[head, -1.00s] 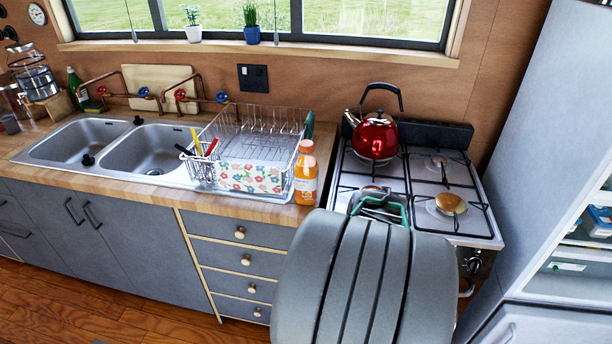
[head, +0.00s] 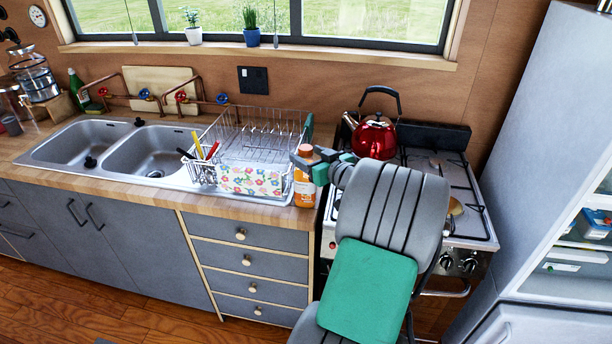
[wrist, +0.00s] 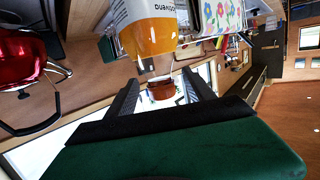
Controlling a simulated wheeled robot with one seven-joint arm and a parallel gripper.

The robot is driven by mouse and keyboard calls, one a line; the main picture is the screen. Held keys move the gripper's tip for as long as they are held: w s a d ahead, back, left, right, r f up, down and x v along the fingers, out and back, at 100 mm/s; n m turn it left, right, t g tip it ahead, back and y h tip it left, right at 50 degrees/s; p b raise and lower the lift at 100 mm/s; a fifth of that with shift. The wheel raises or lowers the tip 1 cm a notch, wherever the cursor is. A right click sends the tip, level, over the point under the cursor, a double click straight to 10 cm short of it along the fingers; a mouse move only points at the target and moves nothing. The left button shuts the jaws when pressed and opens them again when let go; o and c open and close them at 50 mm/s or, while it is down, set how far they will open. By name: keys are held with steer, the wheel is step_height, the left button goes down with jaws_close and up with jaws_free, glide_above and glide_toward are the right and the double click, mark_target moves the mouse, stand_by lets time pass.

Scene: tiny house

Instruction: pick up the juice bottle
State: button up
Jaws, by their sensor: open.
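The juice bottle (head: 304,192), orange with an orange cap and a white label, stands upright on the counter at the right end of the dish rack. My gripper (head: 310,163) is open at the height of its upper part, coming from the stove side. In the head view the fingers partly cover the bottle below its cap. The wrist view is upside down. There the bottle (wrist: 152,32) shows at top centre, and its cap appears between the spread fingers of my gripper (wrist: 160,72). I cannot tell whether either finger touches it.
The wire dish rack (head: 262,134) with a flowered cloth is just left of the bottle. A red kettle (head: 373,138) stands on the stove (head: 466,205) to the right, close behind my arm. The double sink (head: 150,152) is further left.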

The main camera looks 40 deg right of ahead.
steer(key=shift+x, duration=0.9)
steer(key=shift+s, duration=0.1)
jaws_close()
stand_by(0.6)
